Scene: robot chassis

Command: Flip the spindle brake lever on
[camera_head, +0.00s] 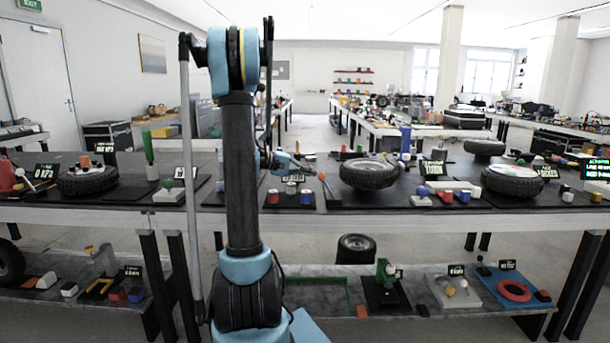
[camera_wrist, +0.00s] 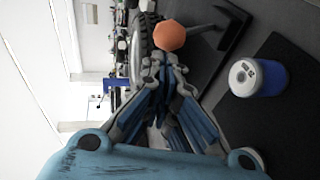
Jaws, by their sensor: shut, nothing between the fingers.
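A lever with an orange knob (camera_head: 322,176) stands tilted on a dark base on the workbench, just right of my arm. Its orange knob (camera_wrist: 170,36) is large in the wrist view, with a dark shaft running right to a dark bracket. I cannot read a label naming it the spindle brake lever. My gripper (camera_head: 312,171) is shut and empty, with its fingertips close beside the knob. In the wrist view my gripper (camera_wrist: 165,62) points at the knob from just below in the picture; I cannot tell whether they touch.
A blue cylinder with a white top (camera_wrist: 258,79) stands on a dark mat beside the lever. Red cylinders, including one nearer my arm (camera_head: 273,197), stand there too. A tyre (camera_head: 369,175) lies right of the lever. A lower shelf (camera_head: 335,285) holds more parts.

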